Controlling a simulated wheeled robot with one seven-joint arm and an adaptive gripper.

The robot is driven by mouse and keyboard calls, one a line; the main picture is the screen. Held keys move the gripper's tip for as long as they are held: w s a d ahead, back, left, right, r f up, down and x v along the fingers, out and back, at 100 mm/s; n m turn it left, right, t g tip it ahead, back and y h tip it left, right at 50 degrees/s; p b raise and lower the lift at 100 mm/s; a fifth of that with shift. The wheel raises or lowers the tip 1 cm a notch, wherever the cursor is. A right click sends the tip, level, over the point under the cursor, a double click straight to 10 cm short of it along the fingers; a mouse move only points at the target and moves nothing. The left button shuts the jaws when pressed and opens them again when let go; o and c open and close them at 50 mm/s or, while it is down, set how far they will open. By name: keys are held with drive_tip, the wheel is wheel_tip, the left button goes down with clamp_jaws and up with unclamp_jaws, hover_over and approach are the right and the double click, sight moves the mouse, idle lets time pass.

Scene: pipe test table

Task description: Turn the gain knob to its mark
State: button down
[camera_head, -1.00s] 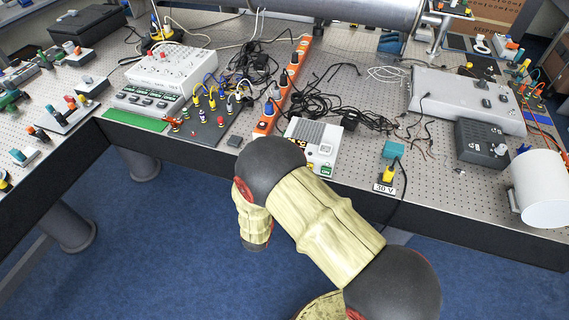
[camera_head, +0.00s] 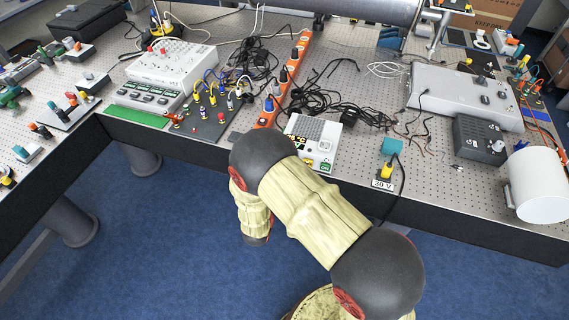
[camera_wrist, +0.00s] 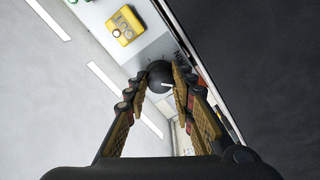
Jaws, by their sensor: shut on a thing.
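The gain knob (camera_wrist: 159,79) shows in the wrist view as a dark round knob with a white pointer line, on a pale panel (camera_wrist: 150,48). My gripper (camera_wrist: 162,88) has its two tan-padded fingers closed on either side of this knob. Dark printing lies beside the knob, partly covered by the right finger, and I cannot read it fully. I cannot make out the mark clearly. In the head view my arm hides the gripper and the knob.
A yellow block marked OUT (camera_wrist: 123,25) stands on the panel near the knob. In the head view, a white box (camera_head: 313,140), an orange power strip (camera_head: 285,85) and loose black cables (camera_head: 330,103) lie beyond my arm.

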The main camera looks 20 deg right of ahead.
drive_tip(key=c, duration=1.5)
unclamp_jaws()
drive_tip(key=v, duration=1.2)
